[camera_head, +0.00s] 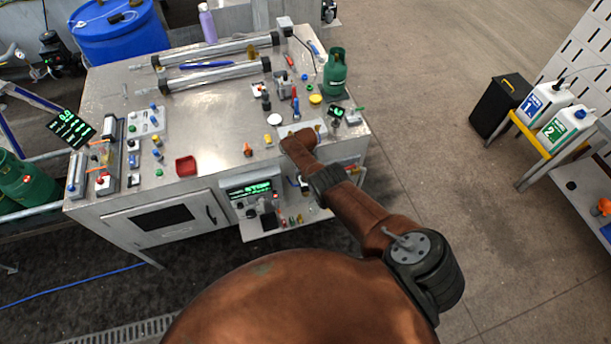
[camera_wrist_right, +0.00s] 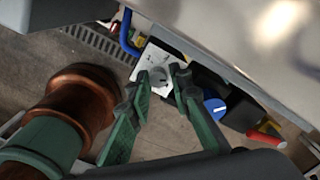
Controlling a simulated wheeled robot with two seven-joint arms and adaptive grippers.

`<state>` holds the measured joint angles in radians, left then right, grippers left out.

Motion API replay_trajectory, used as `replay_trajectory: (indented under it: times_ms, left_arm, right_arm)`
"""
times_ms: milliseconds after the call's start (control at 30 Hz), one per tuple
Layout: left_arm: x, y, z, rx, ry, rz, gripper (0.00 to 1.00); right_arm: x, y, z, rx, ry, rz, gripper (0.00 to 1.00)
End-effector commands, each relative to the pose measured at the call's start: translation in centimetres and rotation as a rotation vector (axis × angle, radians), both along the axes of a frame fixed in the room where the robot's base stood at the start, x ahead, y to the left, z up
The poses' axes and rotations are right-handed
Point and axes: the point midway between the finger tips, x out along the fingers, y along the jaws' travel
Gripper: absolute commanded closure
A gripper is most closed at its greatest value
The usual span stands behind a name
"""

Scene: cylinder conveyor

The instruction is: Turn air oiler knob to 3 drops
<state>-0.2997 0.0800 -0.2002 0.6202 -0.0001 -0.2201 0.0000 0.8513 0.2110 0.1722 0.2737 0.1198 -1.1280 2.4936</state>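In the right wrist view, a white unit (camera_wrist_right: 155,65) carries a round grey knob (camera_wrist_right: 158,76); I take this to be the air oiler knob. My right gripper (camera_wrist_right: 162,78) has its two green fingers apart, one on each side of the knob. A gap seems to show between the fingertips and the knob, but contact is hard to judge. Any drop scale or marking is too small to read. In the head view my right arm reaches to the bench's front right, and its gripper cannot be made out clearly. My left gripper is in neither view.
The metal bench (camera_head: 225,150) holds cylinders, switches and a red tray (camera_head: 186,166). A green bottle (camera_head: 335,72) stands at its right end. In the wrist view, a blue knob (camera_wrist_right: 215,105), a red part (camera_wrist_right: 265,138) and a blue tube (camera_wrist_right: 127,35) are close by.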

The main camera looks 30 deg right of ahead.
Motion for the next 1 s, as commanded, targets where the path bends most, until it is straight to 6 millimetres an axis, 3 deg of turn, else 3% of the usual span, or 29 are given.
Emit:
replay_trajectory:
  times_ms: [200, 633, 1000]
  left_arm:
    - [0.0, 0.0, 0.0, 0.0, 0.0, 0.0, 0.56]
    - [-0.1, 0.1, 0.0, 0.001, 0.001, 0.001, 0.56]
    - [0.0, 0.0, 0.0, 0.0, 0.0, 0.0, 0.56]
  right_arm:
    - [0.0, 0.0, 0.0, 0.001, -0.001, 0.0, 0.67]
    - [0.2, 0.6, 0.2, 0.007, -0.002, 0.006, 0.67]
    - [0.1, 0.3, 3.6, 0.004, -0.005, 0.001, 0.67]
